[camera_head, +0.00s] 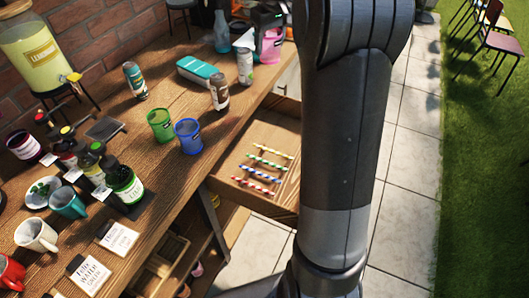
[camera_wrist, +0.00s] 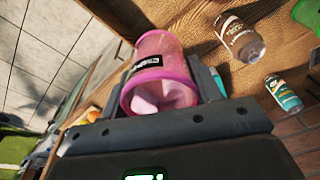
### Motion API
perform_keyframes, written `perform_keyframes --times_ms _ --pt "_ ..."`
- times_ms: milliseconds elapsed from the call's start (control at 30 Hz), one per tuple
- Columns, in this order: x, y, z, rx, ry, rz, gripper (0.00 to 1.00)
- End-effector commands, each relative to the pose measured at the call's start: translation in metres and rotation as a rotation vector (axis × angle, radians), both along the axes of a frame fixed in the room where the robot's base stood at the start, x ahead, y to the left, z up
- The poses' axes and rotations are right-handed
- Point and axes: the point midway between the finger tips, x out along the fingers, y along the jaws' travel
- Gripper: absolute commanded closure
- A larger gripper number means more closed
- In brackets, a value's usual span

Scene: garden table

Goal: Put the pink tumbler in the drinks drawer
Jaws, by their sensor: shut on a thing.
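The pink tumbler (camera_wrist: 160,62) with a black label is between the jaws of my gripper (camera_wrist: 165,88) in the wrist view. The jaws are shut on its sides and it lies tilted there. In the head view the pink tumbler (camera_head: 271,46) shows at the far end of the table, partly covered by my gripper (camera_head: 262,25). An open wooden drawer (camera_head: 258,133) juts from the table's right side, nearer than the gripper. Several striped straws (camera_head: 262,170) lie in it. My arm hides the drawer's right part, and no drawer label is readable.
On the wooden table (camera_head: 165,190), a green tumbler (camera_head: 160,125) and a blue tumbler (camera_head: 188,136) stand left of the drawer. A brown bottle (camera_head: 219,92), a pale can (camera_head: 245,66) and a teal-lidded box (camera_head: 200,71) stand farther back. Mugs and bottles crowd the left.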

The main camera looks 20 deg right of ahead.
Motion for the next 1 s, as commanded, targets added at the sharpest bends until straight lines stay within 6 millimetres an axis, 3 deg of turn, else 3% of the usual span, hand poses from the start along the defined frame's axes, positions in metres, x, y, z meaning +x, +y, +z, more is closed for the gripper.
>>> perform_keyframes --times_ms 33,200,500,733,1000 --pt "-0.008 -0.022 0.000 0.001 0.000 -0.024 0.65" --pt "-0.028 -0.070 0.000 0.000 -0.001 -0.073 0.65" --pt "-0.055 -0.120 -0.003 0.000 0.001 -0.125 0.65" --pt "-0.054 -0.116 -0.065 0.002 0.006 -0.120 0.65" --pt "-0.054 -0.115 -0.168 0.003 0.008 -0.120 0.65"
